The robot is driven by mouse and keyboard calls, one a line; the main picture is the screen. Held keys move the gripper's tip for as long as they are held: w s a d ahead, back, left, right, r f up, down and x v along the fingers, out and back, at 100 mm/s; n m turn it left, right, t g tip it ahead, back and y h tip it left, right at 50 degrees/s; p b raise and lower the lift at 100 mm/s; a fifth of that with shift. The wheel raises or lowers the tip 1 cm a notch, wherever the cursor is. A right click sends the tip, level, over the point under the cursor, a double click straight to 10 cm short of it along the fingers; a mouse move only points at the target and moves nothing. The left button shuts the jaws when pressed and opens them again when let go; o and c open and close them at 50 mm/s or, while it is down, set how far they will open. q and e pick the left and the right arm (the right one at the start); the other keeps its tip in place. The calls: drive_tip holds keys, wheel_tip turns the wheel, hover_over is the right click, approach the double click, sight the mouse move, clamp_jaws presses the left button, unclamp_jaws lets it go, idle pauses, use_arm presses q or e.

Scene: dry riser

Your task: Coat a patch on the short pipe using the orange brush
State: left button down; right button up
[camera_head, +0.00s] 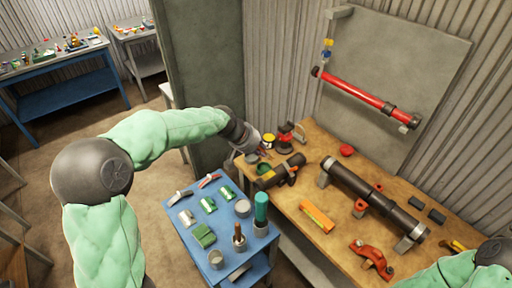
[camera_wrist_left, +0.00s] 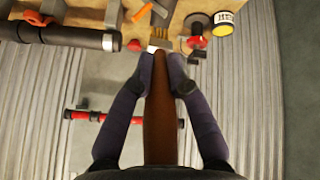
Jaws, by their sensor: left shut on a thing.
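My left gripper (camera_head: 257,150) reaches over the bench's far left corner. In the left wrist view its fingers (camera_wrist_left: 161,62) are shut on a brush with an orange-brown handle (camera_wrist_left: 160,110). The brush head shows only in part beyond the fingertips. In the head view the brush is too small to make out clearly. The short pipe (camera_head: 268,180) is dark and lies on the left end of the bench, just below and right of my gripper. I cannot tell whether the brush touches anything. My right gripper is out of view; only part of my right arm shows at the lower right.
A long dark pipe (camera_head: 370,192) rests on supports along the wooden bench (camera_head: 290,209). A yellow can (camera_head: 268,140) and a red-based tool (camera_head: 285,143) stand near my gripper. A blue cart (camera_head: 196,248) holds several cans and tools. A red pipe (camera_head: 360,93) is mounted on the wall.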

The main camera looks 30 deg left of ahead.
use_arm(q)
drive_tip(key=shift+s+d+r, duration=0.15)
drive_tip(key=shift+d+r, duration=0.1)
drive_tip(key=shift+f, duration=0.2)
wheel_tip(320, 180, down, 5)
drive_tip(key=b, duration=0.3)
drive_tip(key=shift+r, duration=0.15)
